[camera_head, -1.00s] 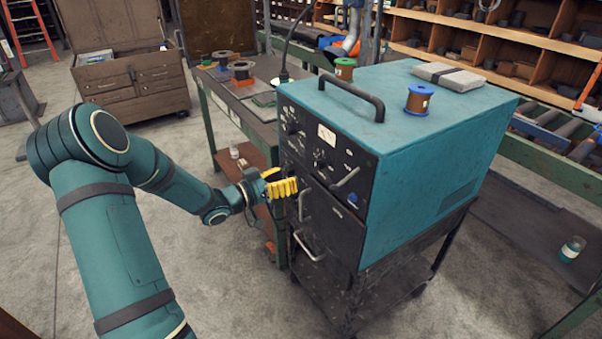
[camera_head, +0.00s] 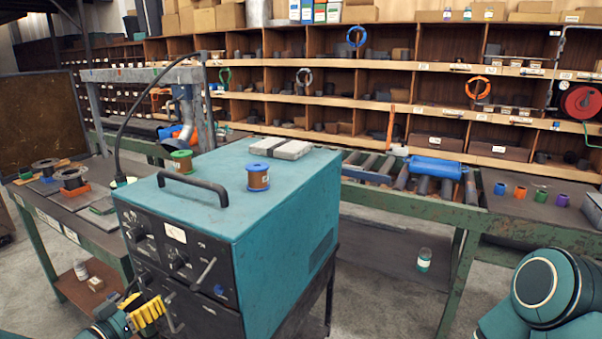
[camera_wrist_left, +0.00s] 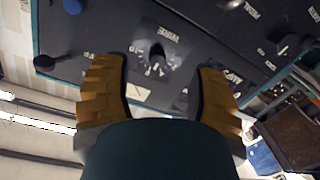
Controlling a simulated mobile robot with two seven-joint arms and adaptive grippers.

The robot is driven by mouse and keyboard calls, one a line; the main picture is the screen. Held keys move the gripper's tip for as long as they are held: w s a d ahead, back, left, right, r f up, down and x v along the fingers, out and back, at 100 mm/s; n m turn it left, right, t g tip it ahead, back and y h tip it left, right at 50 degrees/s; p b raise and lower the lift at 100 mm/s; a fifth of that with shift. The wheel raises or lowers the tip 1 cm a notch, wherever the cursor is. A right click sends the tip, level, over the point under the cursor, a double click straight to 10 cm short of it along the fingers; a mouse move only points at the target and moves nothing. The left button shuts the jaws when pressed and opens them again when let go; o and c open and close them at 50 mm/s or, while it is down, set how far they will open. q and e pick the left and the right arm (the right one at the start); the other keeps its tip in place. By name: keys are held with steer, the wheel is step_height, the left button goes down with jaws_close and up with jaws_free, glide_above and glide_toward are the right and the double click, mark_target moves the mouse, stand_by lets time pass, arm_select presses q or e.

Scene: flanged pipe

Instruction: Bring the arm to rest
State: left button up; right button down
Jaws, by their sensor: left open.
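My left gripper (camera_head: 146,312) has yellow fingers and is at the lower left of the head view, close to the front panel of a teal machine (camera_head: 285,215). In the left wrist view my left gripper (camera_wrist_left: 163,95) is open, its two yellow fingers apart with nothing between them. A black knob (camera_wrist_left: 157,52) on the dark panel shows beyond the gap. I cannot tell whether the fingers touch the panel. Part of my right arm shows at the lower right of the head view; its gripper is not in view.
A blue spool (camera_head: 258,177), a green-rimmed spool (camera_head: 181,161) and a grey block (camera_head: 281,149) lie on the machine beside its handle. A workbench (camera_head: 100,225) stands left. A roller conveyor (camera_head: 400,185) and shelves (camera_head: 330,73) stand behind. A jar (camera_head: 424,260) stands at right.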

arm_select(q)
steer(key=d+f, duration=0.2)
steer(key=w+d+f+n+g, duration=0.1)
steer(key=d+f, duration=0.1)
steer(key=d, duration=0.1)
steer(key=w+d+f+g, duration=0.1)
steer(key=d+f, duration=0.2)
steer(key=shift+d+n+y, duration=0.2)
steer(key=shift+n+y, duration=0.2)
steer(key=s+d+f+g, duration=0.4)
steer(key=d+f, duration=0.2)
steer(key=d, duration=0.2)
steer(key=s+d+f+g, duration=0.4)
steer(key=s+d+f, duration=0.1)
steer(key=d+f, duration=0.25)
steer(key=s+d+f+g, duration=0.1)
steer(key=s+d+g, duration=0.1)
steer(key=s, duration=0.3)
steer(key=s+d+f+g+y, duration=0.1)
steer(key=s+d+f+g, duration=0.1)
steer(key=s, duration=0.3)
steer(key=shift+s+d+g, duration=0.25)
steer(key=shift+d+g, duration=0.15)
steer(key=shift+d, duration=0.45)
